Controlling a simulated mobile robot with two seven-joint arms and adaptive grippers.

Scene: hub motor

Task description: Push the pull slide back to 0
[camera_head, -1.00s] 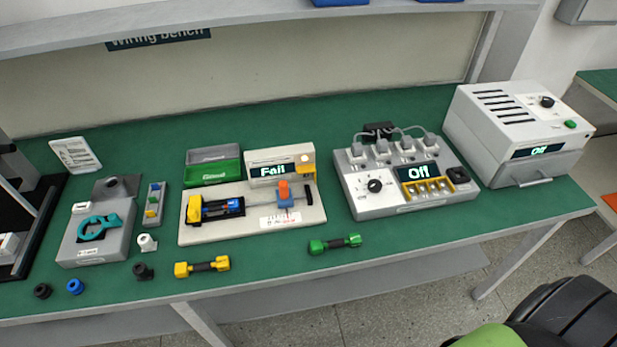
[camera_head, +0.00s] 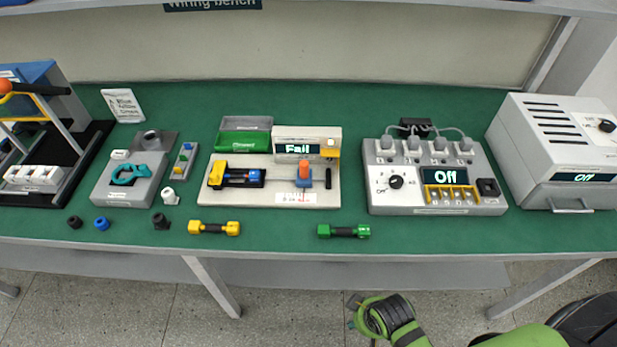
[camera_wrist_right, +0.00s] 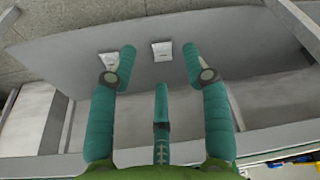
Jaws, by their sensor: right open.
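The pull tester (camera_head: 232,198) is a beige base on the green bench, with a display (camera_head: 298,149) reading "Fail". The pull slide, a blue block with an orange top (camera_head: 304,173), stands toward the right part of its scale (camera_head: 294,198). A yellow and black clamp (camera_head: 222,176) with a blue part is at the base's left end. My right gripper shows in the right wrist view (camera_wrist_right: 160,65), fingers spread and empty, away from the slide and facing the bench's underside. In the head view my green right arm (camera_head: 395,322) is below the bench's front edge. My left gripper is out of view.
Yellow (camera_head: 214,228) and green (camera_head: 344,231) dumbbell-shaped pieces lie before the tester. A dial box (camera_head: 437,208) reading "Off" stands to its right, with a white machine (camera_head: 545,150) beyond. The bench's front edge lies between my right arm and the tester.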

